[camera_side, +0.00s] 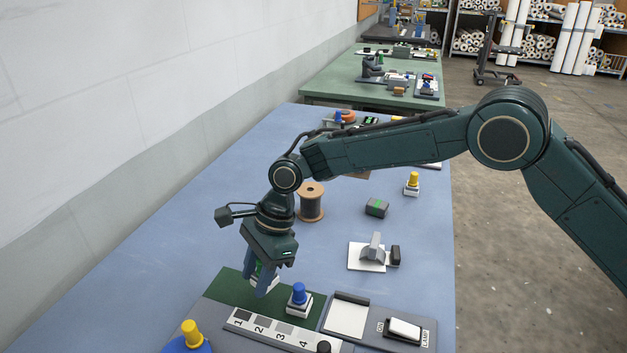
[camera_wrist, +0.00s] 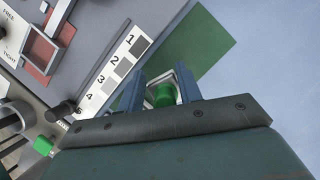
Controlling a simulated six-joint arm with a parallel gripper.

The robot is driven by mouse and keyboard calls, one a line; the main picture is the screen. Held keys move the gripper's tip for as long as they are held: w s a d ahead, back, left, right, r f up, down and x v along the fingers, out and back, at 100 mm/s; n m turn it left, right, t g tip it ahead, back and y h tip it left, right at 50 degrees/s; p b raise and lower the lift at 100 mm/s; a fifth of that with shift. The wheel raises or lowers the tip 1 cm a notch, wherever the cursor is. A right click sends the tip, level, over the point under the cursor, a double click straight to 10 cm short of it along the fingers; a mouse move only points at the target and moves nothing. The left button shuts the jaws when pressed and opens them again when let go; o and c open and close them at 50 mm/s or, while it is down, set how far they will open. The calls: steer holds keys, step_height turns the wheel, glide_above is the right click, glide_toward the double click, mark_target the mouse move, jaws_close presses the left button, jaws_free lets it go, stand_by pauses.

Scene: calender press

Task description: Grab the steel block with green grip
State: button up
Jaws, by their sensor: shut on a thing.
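The steel block with the green grip (camera_wrist: 164,95) is between the two fingers of my gripper (camera_wrist: 160,90) in the wrist view. The fingers close on it from both sides, and the block's pale body shows around the green grip. In the side view my gripper (camera_side: 260,284) points down over the dark green mat (camera_side: 231,284), left of the block with the blue grip (camera_side: 299,299). There the fingers hide most of the held block. I cannot tell whether it touches the mat.
A strip of numbered grey patches (camera_side: 272,330) lies in front of the mat. A yellow knob (camera_side: 192,332) stands at the near left. Behind are a spool (camera_side: 311,203), a green-topped dark block (camera_side: 376,207) and a yellow-gripped block (camera_side: 412,184). The blue table is clear at left.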

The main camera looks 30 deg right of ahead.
step_height(320, 180, up, 7)
steer(key=shift+f, duration=0.2)
steer(key=shift+d, duration=0.1)
stand_by(0.5)
